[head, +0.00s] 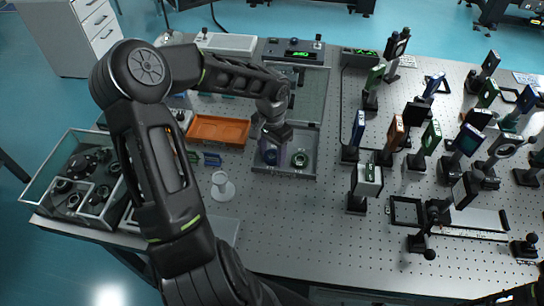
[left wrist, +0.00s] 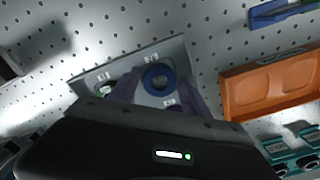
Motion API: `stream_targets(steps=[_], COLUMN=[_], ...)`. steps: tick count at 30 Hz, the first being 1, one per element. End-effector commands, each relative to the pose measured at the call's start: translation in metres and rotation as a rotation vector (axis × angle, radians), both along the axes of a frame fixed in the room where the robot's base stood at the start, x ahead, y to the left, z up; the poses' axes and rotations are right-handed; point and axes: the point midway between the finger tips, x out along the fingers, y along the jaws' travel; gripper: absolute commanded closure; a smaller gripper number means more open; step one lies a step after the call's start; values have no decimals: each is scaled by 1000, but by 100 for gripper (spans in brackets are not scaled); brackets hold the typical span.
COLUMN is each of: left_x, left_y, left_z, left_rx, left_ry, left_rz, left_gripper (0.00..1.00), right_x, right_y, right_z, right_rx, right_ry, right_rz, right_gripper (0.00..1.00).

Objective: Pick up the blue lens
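The blue lens (left wrist: 158,79) is a dark blue ring that lies in a grey compartment tray (left wrist: 128,64). In the head view the blue lens (head: 270,156) shows in the front left part of the tray (head: 285,174), partly behind my gripper. My left gripper (head: 277,150) points down over the tray. In the left wrist view its two purple-grey fingers (left wrist: 160,86) stand apart, one on each side of the blue lens. I cannot tell whether they touch it. A green lens (head: 300,159) lies to the right in the same tray. My right gripper is not in view.
An orange tray (head: 218,130) is left of the lens tray. A glass-walled box (head: 75,190) with dark round parts stands at the table's left end. Several upright optic mounts (head: 367,180) crowd the right side.

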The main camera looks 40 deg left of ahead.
Motion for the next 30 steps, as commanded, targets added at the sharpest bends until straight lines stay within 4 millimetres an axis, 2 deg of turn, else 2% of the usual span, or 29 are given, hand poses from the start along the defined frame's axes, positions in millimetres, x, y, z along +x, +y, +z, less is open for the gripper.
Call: stream_targets(steps=[2, 18, 26, 30], left_x=[0, 0, 0, 0], left_y=[0, 0, 0, 0], left_z=[0, 0, 2, 14], left_rx=[0, 0, 0, 1], left_ry=[0, 0, 0, -1], left_rz=[0, 0, 0, 1], left_gripper=[51, 95, 96, 96], right_x=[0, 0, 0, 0], right_y=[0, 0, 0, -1], right_z=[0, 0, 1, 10], right_rx=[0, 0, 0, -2], right_ry=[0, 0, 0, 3], right_rz=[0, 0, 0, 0], right_gripper=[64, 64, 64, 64])
